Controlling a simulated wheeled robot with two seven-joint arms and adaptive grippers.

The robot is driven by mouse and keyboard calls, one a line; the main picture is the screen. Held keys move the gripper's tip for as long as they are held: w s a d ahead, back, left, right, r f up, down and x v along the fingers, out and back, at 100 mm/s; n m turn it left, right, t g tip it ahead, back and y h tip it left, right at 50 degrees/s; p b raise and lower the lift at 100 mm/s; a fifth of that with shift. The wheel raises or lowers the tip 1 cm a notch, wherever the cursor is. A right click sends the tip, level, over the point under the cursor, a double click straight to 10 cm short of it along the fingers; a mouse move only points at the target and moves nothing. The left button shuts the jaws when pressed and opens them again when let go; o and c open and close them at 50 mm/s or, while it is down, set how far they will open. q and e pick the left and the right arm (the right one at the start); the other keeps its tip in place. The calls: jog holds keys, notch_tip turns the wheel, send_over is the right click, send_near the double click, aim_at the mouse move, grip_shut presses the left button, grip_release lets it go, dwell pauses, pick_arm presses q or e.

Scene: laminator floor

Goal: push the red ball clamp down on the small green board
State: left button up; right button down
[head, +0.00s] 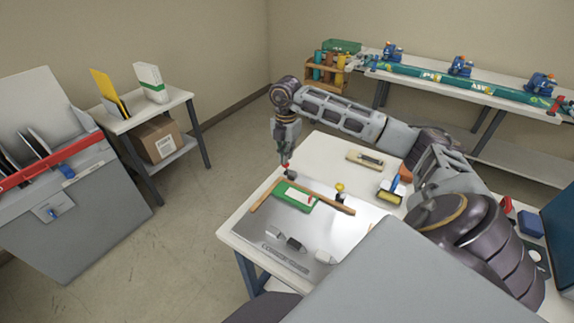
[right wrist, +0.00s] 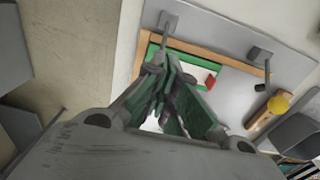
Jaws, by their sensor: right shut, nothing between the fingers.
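The small green board (head: 294,197) lies on a metal plate (head: 345,232), inside a corner of wooden strips (head: 325,199). It has a white area with a red patch, and it also shows in the right wrist view (right wrist: 212,75). The red ball clamp (head: 286,167) stands at the board's far corner, close below my right gripper (head: 284,158). That gripper is shut and points down; I cannot tell whether it touches the ball. In the right wrist view the shut fingers (right wrist: 172,112) cover part of the board, and the red ball is not distinguishable. My left gripper is not in view.
A yellow ball clamp (head: 340,187) stands by the wooden strip, right of the board. Dark and grey blocks (head: 294,243) lie on the plate's near side. A roller (head: 392,190) and a wooden-backed brush (head: 371,158) lie farther right on the white table (head: 325,150).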

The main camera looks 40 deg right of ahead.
jog(key=shift+s+a+f+b, duration=0.3)
jog(key=shift+a+f+b, duration=0.3)
jog(key=shift+f, duration=0.4)
jog(key=shift+s+a+f+b, duration=0.25)
jog(key=shift+a+f+b, duration=0.3)
jog(key=shift+f, duration=0.4)
jog(key=shift+r, duration=0.25)
dwell(0.5)
notch_tip(320, 180, up, 8)
jog(key=p, duration=0.5)
jog(key=shift+w+f+p, duration=0.2)
jog(key=shift+p, duration=0.1)
dwell(0.5)
jog(key=shift+a+f, duration=0.1)
jog(key=shift+a, duration=0.05)
dwell(0.6)
